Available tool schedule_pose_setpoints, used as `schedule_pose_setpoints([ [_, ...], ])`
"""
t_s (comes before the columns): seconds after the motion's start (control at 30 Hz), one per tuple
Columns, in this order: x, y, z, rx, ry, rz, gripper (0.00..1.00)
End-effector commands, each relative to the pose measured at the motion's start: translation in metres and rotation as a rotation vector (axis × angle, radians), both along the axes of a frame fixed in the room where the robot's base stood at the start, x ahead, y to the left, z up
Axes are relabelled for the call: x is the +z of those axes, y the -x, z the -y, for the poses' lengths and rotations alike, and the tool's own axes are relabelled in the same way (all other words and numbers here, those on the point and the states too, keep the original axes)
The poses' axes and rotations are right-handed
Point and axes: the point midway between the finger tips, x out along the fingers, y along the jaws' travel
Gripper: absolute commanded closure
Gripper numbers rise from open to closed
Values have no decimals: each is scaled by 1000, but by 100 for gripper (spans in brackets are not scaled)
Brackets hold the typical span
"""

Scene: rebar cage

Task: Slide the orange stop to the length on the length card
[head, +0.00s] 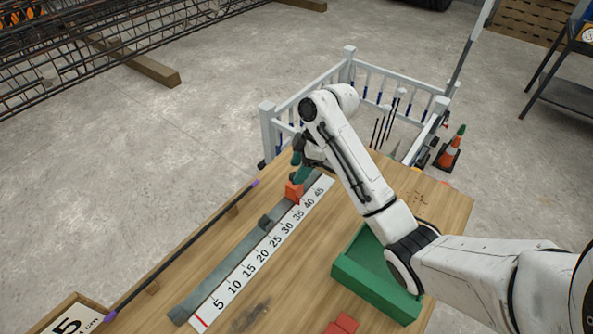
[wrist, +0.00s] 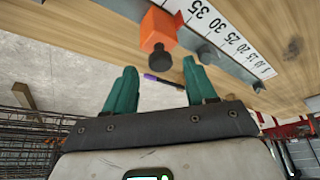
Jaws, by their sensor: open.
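The orange stop (head: 294,191) sits on the grey rail (head: 225,272) beside the white scale (head: 262,255), near the 40 mark. In the wrist view the orange stop (wrist: 158,30) shows a dark knob facing me. My gripper (head: 299,166) is at the far end of the rail, close to the stop. Its teal fingers (wrist: 160,84) are apart and empty, with the stop beyond their tips. The length card (head: 68,326) lies at the bottom left; it is cut off, with a 5 and "cm" visible.
A dark bar (head: 180,250) with purple ends lies along the table's left edge. A grey block (head: 265,222) sits at the rail's middle. A green tray (head: 375,283) and red blocks (head: 341,325) are on the right. A white railing (head: 350,70) stands behind.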

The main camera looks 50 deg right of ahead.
Motion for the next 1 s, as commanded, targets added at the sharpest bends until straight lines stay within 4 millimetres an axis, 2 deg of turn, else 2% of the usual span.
schedule_pose_setpoints([
  [0.2, -16, -4, -5, 2, -1, -1, 44],
  [0.5, -17, -5, -5, 1, 0, 0, 44],
  [1.0, -17, -5, -5, 1, 0, 0, 92],
])
